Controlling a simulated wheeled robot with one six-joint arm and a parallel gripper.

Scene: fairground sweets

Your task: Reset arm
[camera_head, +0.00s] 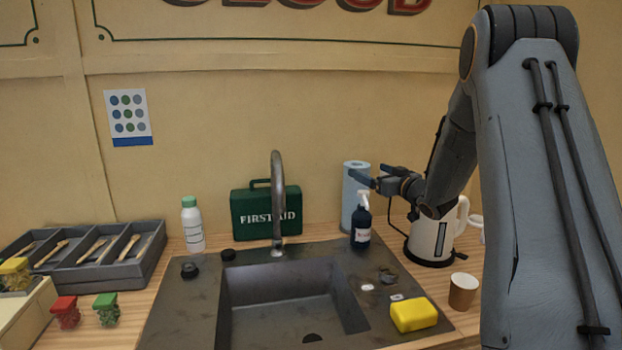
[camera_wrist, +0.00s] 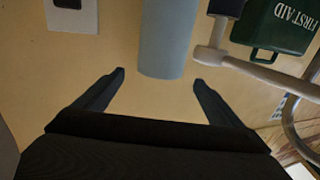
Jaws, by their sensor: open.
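My gripper (camera_head: 362,175) is at the end of my arm, which comes in from the right in the head view. It hangs in the air at the height of the top of the blue paper roll (camera_head: 355,190). In the wrist view my gripper (camera_wrist: 159,77) is open, with its two dark fingers spread apart. Nothing is held between them. The blue roll (camera_wrist: 166,40) shows beyond the fingertips; I cannot tell if they touch it.
A soap bottle (camera_head: 361,225) stands in front of the roll, and a kettle (camera_head: 432,235) stands below my arm. A green first aid box (camera_head: 250,212), tap (camera_head: 277,190), sink (camera_head: 290,305), yellow sponge (camera_head: 413,314) and paper cup (camera_head: 462,291) are on the counter.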

